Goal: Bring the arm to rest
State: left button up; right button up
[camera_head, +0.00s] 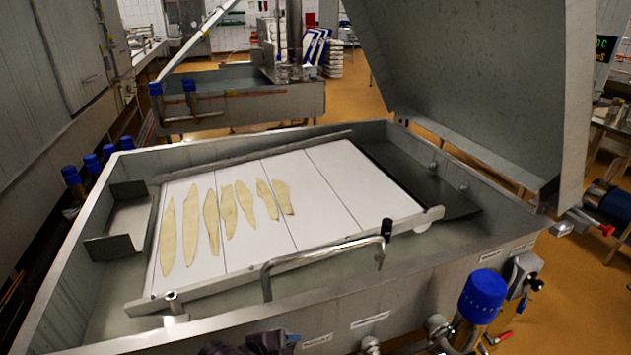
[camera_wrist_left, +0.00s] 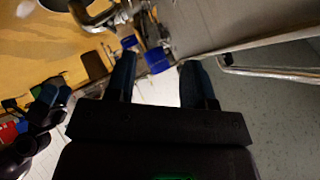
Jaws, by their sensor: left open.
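My left gripper (camera_wrist_left: 157,68) shows in the left wrist view. Its two dark blue fingers stand apart with nothing held between them. Beyond the fingers are a steel edge, blue-capped fittings and the orange floor. In the head view a dark shape at the bottom edge, left of centre, may be part of my arm, but I cannot tell its jaws there.
A large steel vat (camera_head: 420,282) fills the head view, its lid (camera_head: 470,80) raised at right. Inside, several pale strips (camera_head: 191,222) lie on white boards (camera_head: 330,222). A bent handle (camera_head: 325,254) and a blue-capped fitting (camera_head: 481,297) are at the near side. Orange floor (camera_head: 595,280) is open at right.

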pick_arm(q)
jog(key=s+a+f+n+t+y+p, duration=0.1)
jog(key=s+a+n+y, duration=0.3)
jog(key=s+a+n, duration=0.4)
jog(key=s+a+f+n+t+y+p, duration=0.2)
jog(key=s+a+n+t+y, duration=0.1)
jog(key=s+a+n, duration=0.6)
jog(key=s+a+y, duration=0.1)
jog(key=s+a, duration=0.2)
jog(key=a, duration=0.2)
jog(key=shift+s+a+f+n+t, duration=0.3)
jog(key=shift+a, duration=0.05)
pick_arm(e)
jog(key=r, duration=0.3)
jog(key=shift+s, duration=0.25)
jog(key=shift+w+r+t, duration=0.3)
jog(key=shift+w, duration=0.2)
jog(key=shift+s+f, duration=0.2)
jog(key=shift+s, duration=0.2)
pick_arm(q)
jog(key=shift+c, duration=0.2)
pick_arm(e)
jog(key=shift+w+a+r, duration=0.1)
jog(key=shift+w+r, duration=0.05)
jog(key=shift+w, duration=0.25)
jog(key=shift+c, duration=0.2)
